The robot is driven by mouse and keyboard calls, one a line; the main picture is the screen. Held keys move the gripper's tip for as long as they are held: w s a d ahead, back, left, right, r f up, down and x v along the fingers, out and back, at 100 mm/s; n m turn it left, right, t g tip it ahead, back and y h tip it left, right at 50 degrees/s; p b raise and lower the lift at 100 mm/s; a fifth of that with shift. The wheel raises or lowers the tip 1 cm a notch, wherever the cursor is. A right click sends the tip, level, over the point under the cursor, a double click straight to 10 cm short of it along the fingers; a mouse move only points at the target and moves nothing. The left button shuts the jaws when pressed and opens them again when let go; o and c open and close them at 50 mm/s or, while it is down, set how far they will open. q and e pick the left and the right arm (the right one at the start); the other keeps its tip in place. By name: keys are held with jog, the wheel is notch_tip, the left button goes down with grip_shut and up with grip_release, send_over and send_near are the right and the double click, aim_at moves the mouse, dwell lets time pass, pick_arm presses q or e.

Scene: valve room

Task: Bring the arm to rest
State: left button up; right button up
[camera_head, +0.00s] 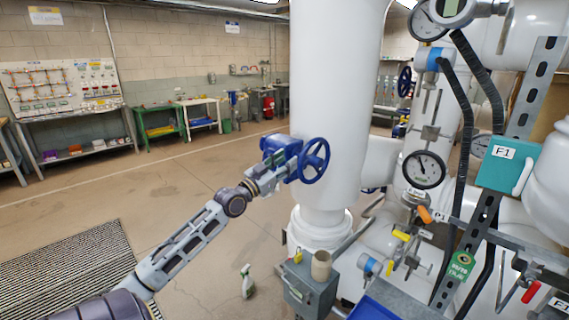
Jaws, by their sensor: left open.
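My left arm (190,235) comes in from the lower left and reaches up toward the middle of the view. My left gripper (273,172) is at its end, open, close in front of the blue valve body (284,150). The blue handwheel (314,160) is just right of the gripper, in front of the thick white pipe (333,100). I cannot tell whether the fingers touch the valve. No object shows between the fingers. My right gripper is not in view.
A grey box (308,292) with a beige cup (321,264) stands low in front. A spray bottle (247,281) is on the floor. Pipes, gauges (424,169) and a teal box (508,165) crowd the right. The floor (120,190) at left is open, with a striped mat (75,272).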

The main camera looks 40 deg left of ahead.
pick_arm(q)
jog(key=shift+n, duration=0.4)
dwell(0.5)
